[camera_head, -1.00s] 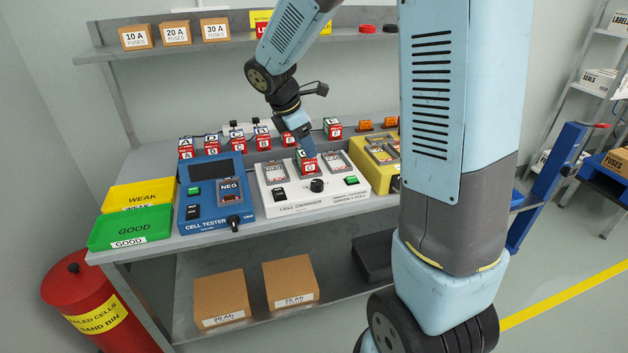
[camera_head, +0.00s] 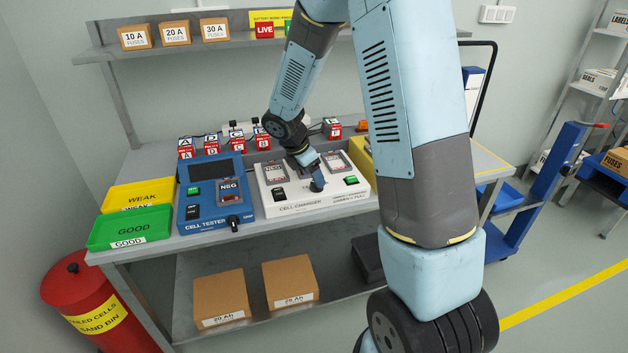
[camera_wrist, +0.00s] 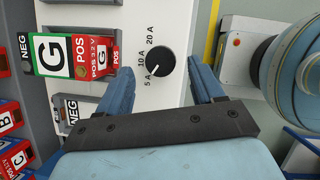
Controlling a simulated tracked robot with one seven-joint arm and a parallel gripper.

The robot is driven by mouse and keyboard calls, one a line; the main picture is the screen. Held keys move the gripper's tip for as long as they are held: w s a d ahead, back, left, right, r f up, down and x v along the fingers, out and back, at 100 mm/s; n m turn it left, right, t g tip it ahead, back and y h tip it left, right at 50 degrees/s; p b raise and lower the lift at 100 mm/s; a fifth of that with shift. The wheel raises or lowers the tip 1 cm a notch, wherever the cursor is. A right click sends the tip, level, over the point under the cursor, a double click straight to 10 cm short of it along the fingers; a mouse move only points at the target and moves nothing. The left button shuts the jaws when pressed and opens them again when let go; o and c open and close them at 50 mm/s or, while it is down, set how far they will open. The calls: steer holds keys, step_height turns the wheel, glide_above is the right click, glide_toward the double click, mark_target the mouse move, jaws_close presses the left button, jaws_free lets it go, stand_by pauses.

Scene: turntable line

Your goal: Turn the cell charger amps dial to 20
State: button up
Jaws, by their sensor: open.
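The cell charger (camera_head: 290,208) is the white box in the middle of the bench. Its amps dial (camera_wrist: 160,66) is a round black knob, marked 5 A, 10 A and 20 A along its left side in the wrist view. Its small white mark seems to lie on the 5 A side, but it is too small to read surely. My gripper (camera_wrist: 160,70) is open, with one blue finger on each side of the dial and visible gaps to it. In the head view my gripper (camera_head: 317,184) is over the charger's front and hides the dial.
A cell marked G (camera_wrist: 60,54) sits in the charger left of the dial in the wrist view. The blue cell tester (camera_head: 212,205) stands to the left, beside the green GOOD tray (camera_head: 130,229). A yellow box (camera_head: 361,155) stands to the right.

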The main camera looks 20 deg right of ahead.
steer(key=shift+x, duration=1.4)
steer(key=shift+c, duration=0.5)
steer(key=c, duration=0.9)
